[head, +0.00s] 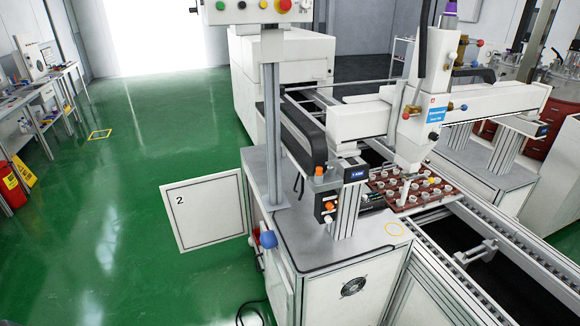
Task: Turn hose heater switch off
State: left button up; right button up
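No part is clearly readable as the hose heater switch. A small dark box with orange parts (328,207) is fixed to the machine's near post, below a blue label (356,174). A control panel (250,10) with red, green and yellow buttons stands on a grey post at the top; its upper part is cut off. A blue knob (268,239) sits on the left side of the near cabinet, with a red part beside it. Labels on these parts are too small to read. Neither of my grippers is in view.
A panel marked 2 (203,210) stands out to the left of the near cabinet (335,290). A brown tray of small pots (410,190) sits on the conveyor under the white dispensing head. A black cable lies on the floor.

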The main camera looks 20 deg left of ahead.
aim_at(329, 205)
jog(key=u, duration=0.3)
jog(key=i+u, duration=0.15)
jog(key=i, duration=0.7)
jog(key=i+l+u, duration=0.2)
jog(key=i, duration=0.7)
